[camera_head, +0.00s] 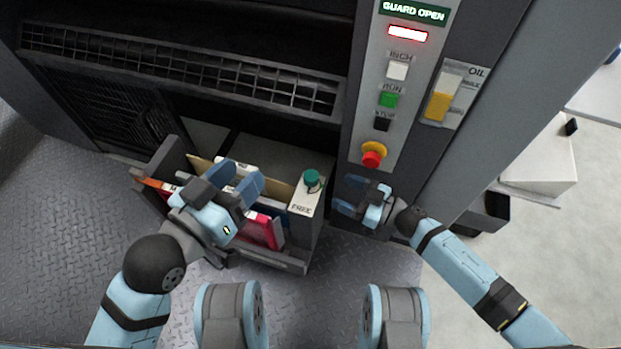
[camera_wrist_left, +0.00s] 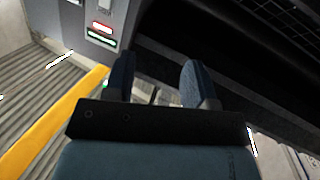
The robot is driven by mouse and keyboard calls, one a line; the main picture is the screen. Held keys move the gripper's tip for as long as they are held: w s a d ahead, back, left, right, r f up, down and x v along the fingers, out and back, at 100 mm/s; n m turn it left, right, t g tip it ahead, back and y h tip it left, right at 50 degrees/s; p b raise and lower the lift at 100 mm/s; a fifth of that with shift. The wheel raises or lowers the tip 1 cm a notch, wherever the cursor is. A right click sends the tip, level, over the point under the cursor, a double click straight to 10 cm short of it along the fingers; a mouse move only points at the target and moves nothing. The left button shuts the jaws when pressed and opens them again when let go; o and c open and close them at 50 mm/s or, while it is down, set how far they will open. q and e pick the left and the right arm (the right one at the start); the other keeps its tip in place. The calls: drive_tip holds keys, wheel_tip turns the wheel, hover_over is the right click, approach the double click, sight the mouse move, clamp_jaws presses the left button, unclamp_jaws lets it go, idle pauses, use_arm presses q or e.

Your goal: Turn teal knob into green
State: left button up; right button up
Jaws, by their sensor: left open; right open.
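The teal knob (camera_head: 311,179) sits on top of a pale panel marked FREE (camera_head: 304,201), at the right end of an open drawer-like tray. A small dark line shows beside the knob; no green zone can be made out there. My left gripper (camera_head: 238,180) is open and empty, over the tray and left of the knob, apart from it. In the left wrist view, its two dark blue fingers (camera_wrist_left: 158,80) stand apart with nothing between them. My right gripper (camera_head: 346,194) is open and empty, right of the knob, in front of the machine's column and apart from the knob.
The tray (camera_head: 290,264) holds several coloured cartridges, one of them red-pink (camera_head: 262,232). A sign (camera_head: 414,12) reads GUARD OPEN. Patterned floor lies left.

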sight(311, 176)
drive_tip(key=b+x, duration=0.3)
drive_tip(key=x, duration=0.6)
drive_tip(key=shift+w+a, duration=0.15)
drive_tip(key=shift+a, duration=0.15)
use_arm(q)
drive_tip(key=shift+w+a+f+m+t, duration=0.15)
drive_tip(key=shift+w+a+m, duration=0.1)
drive_tip(key=shift+w+m, duration=0.2)
drive_tip(key=shift+w+a+f+m+t, duration=0.1)
drive_tip(key=shift+w+a+m+t, duration=0.1)
drive_tip(key=shift+w+m, duration=0.2)
drive_tip(key=shift+r, duration=0.1)
use_arm(e)
drive_tip(key=shift+c, duration=0.5)
